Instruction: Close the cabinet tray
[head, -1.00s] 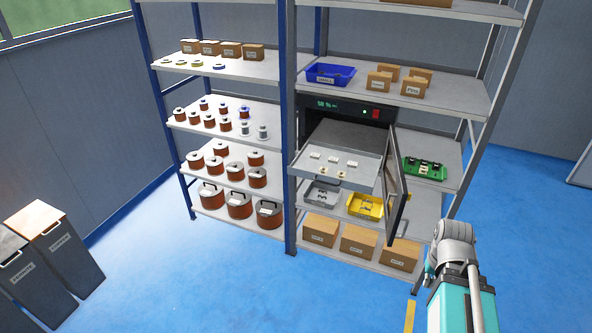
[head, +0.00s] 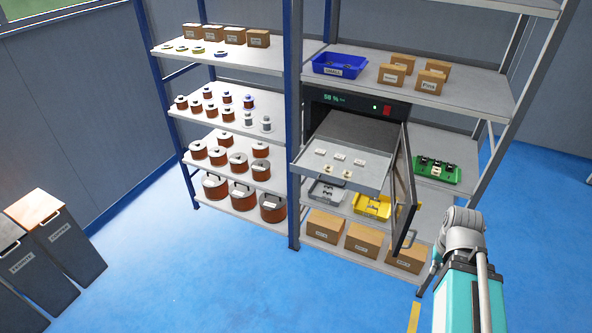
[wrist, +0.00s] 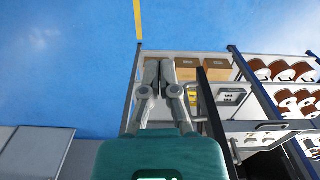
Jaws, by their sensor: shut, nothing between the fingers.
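The cabinet (head: 355,107) sits on a middle shelf of the right rack, with a dark front panel and a lit display. Its grey tray (head: 333,182) is pulled out and holds several small white pieces. The glass-paned door (head: 402,205) stands swung open to the right of the tray. In the wrist view, the tray's front and handle (wrist: 265,127) show at lower right, beyond the dark door edge (wrist: 212,100). My gripper (wrist: 160,64) is shut and empty, apart from door and tray. In the head view, my arm mostly hides the gripper.
Below the tray are a grey bin (head: 326,191), a yellow bin (head: 373,206) and cardboard boxes (head: 362,240). A green tray (head: 437,170) lies right of the door. A rack post (head: 293,130) stands left of the cabinet. The blue floor in front is clear.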

